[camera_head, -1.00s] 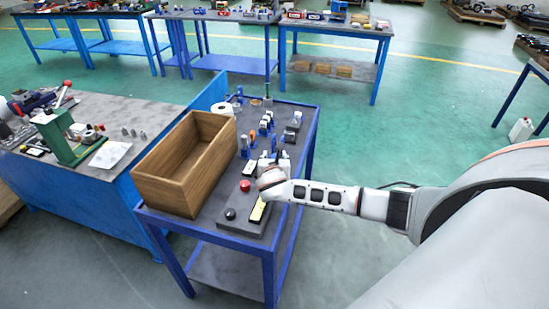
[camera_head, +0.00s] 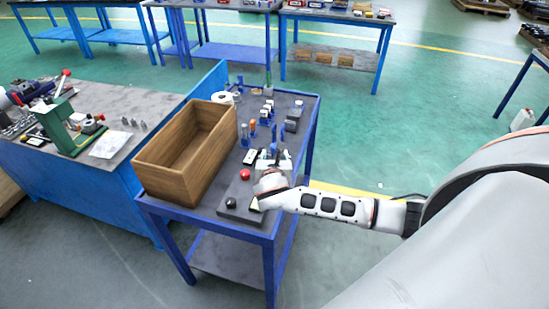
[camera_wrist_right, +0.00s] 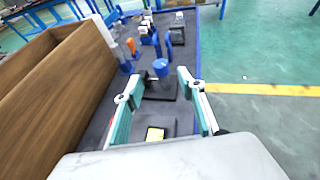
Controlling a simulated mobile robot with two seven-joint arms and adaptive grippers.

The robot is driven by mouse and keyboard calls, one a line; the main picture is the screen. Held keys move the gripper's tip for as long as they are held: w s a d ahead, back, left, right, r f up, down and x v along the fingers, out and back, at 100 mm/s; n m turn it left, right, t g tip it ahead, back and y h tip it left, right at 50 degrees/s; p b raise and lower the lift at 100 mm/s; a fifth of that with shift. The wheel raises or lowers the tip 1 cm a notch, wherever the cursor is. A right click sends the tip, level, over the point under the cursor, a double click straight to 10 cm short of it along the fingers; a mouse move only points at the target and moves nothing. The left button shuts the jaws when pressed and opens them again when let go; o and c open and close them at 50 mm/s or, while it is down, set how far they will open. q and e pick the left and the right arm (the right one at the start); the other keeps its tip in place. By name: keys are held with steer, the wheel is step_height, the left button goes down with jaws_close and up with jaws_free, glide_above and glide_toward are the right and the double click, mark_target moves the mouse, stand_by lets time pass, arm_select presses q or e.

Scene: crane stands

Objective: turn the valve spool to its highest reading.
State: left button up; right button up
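A blue round knob on a dark block (camera_wrist_right: 161,68), possibly the valve spool, stands just beyond and between my right fingertips in the right wrist view. I cannot tell whether they touch it. My right gripper (camera_wrist_right: 158,82) is open, its two pale fingers with green pads spread apart, nothing between the pads. In the head view the right gripper (camera_head: 272,163) hangs low over the front part of the blue-framed cart (camera_head: 222,228). A small yellow display (camera_wrist_right: 155,134) lies below the gripper; its reading is not legible. My left gripper is not in view.
A wooden box (camera_head: 172,172) stands on the cart left of the gripper. A red button (camera_head: 245,174) and a black knob (camera_head: 230,202) sit near the cart's front. Several small fittings and a white roll (camera_head: 222,97) stand farther back. Open floor lies to the right.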

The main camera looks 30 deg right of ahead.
steer(key=shift+v, duration=1)
